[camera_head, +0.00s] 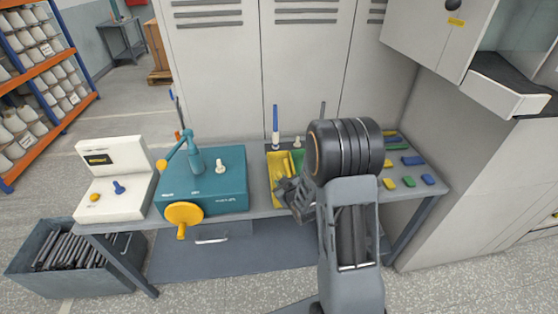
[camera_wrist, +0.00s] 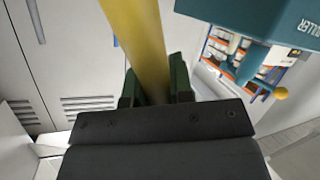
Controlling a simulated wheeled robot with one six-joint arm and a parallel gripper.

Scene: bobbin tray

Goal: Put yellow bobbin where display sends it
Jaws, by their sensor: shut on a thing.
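My gripper (camera_head: 286,193) is at the front of the bench, by the yellow and green tray (camera_head: 279,202). In the wrist view my gripper (camera_wrist: 158,85) is shut on the yellow bobbin (camera_wrist: 145,40), a long smooth yellow shape running up out of the picture. I cannot make out the held bobbin in the head view. The white display box (camera_head: 113,177) stands at the bench's left end. Its small dark screen (camera_head: 97,159) has yellow marks too small to read. My arm hides part of the tray and bench.
A teal machine (camera_head: 222,182) with a yellow handwheel (camera_head: 183,214) stands left of the tray. A blue upright piece (camera_head: 275,127) rises behind the tray. Several yellow, green and blue flat pieces lie right of my arm, including a blue one (camera_head: 412,160). Grey lockers (camera_head: 305,60) close off the back.

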